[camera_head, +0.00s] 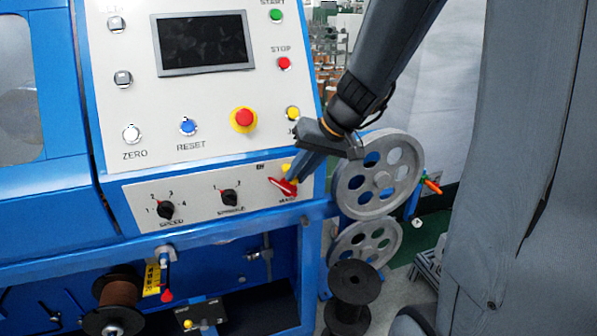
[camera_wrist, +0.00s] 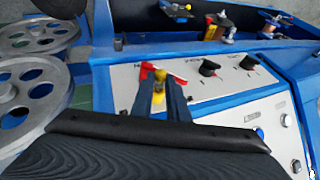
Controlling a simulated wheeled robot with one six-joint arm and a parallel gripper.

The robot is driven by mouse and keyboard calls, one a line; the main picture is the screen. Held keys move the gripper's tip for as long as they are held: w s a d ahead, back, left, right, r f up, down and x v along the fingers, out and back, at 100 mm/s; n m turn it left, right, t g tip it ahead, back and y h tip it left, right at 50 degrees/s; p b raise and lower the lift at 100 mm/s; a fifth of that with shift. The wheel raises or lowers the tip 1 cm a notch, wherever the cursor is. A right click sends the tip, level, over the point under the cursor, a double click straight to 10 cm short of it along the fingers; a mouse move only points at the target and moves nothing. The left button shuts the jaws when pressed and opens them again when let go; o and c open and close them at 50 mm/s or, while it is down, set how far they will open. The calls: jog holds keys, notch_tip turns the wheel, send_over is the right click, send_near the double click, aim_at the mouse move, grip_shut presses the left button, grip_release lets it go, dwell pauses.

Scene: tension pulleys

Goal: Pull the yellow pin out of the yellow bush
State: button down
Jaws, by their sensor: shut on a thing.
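My gripper (camera_head: 291,180) is in front of the lower right of the control panel, close to the red switch handle (camera_head: 283,187). In the wrist view its two fingers (camera_wrist: 160,88) are shut on a small yellow piece (camera_wrist: 158,98), which looks like the yellow pin. The fingers hide most of it, and its end cannot be made out. A small yellow part (camera_head: 188,324) sits on a dark block at the bottom of the head view; I cannot tell if it is the yellow bush.
The blue machine's white control panel (camera_head: 130,80) has knobs and buttons close to my gripper. Two grey spoked wheels (camera_head: 345,190) stand just right of it. A black spool (camera_head: 352,282) is below them, and a brown wire spool (camera_head: 118,293) is at lower left.

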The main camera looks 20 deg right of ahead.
jog(key=shift+s+b, duration=0.4)
jog(key=shift+s, duration=0.8)
dwell(0.4)
jog(key=shift+s, duration=0.25)
jog(key=shift+s, duration=0.15)
jog(key=shift+s+b, duration=0.45)
jog(key=shift+s, duration=1.4)
